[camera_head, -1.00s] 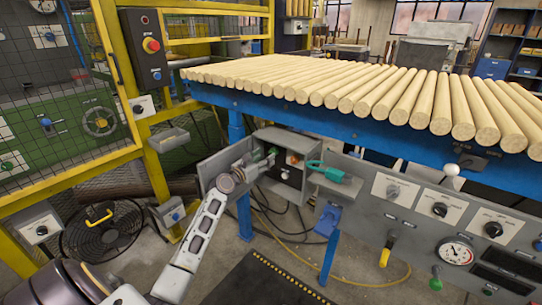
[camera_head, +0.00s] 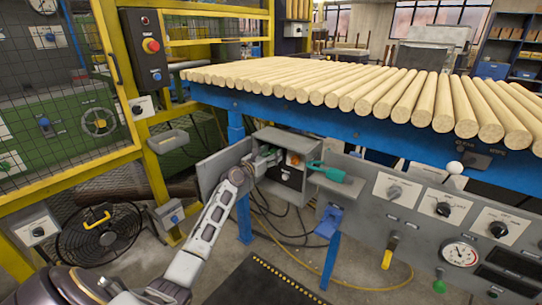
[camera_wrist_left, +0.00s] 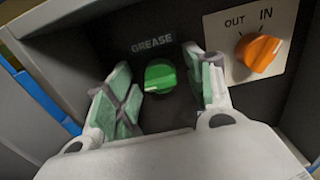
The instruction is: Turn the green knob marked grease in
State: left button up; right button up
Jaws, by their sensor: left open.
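In the left wrist view the green knob (camera_wrist_left: 160,77) sits on a dark panel below the word GREASE. My left gripper (camera_wrist_left: 163,65) is open, with one finger on each side of the knob. The left finger is close to it, and a gap shows at the right finger. I cannot tell whether either touches. In the head view my left gripper (camera_head: 267,158) reaches into the open grey box (camera_head: 285,138) under the blue table. The green knob is hard to make out there. My right gripper is out of view.
An orange knob (camera_wrist_left: 259,53) on a white plate marked OUT and IN is right of the green one. The box's open door (camera_head: 215,172) is beside my left arm. A teal tool (camera_head: 328,172) lies on a ledge at the box's right. Wooden rods (camera_head: 400,95) cover the table.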

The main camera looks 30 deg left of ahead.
pick_arm(q)
jog(key=shift+c, duration=0.3)
jog(key=c, duration=1)
jog(key=shift+o, duration=0.2)
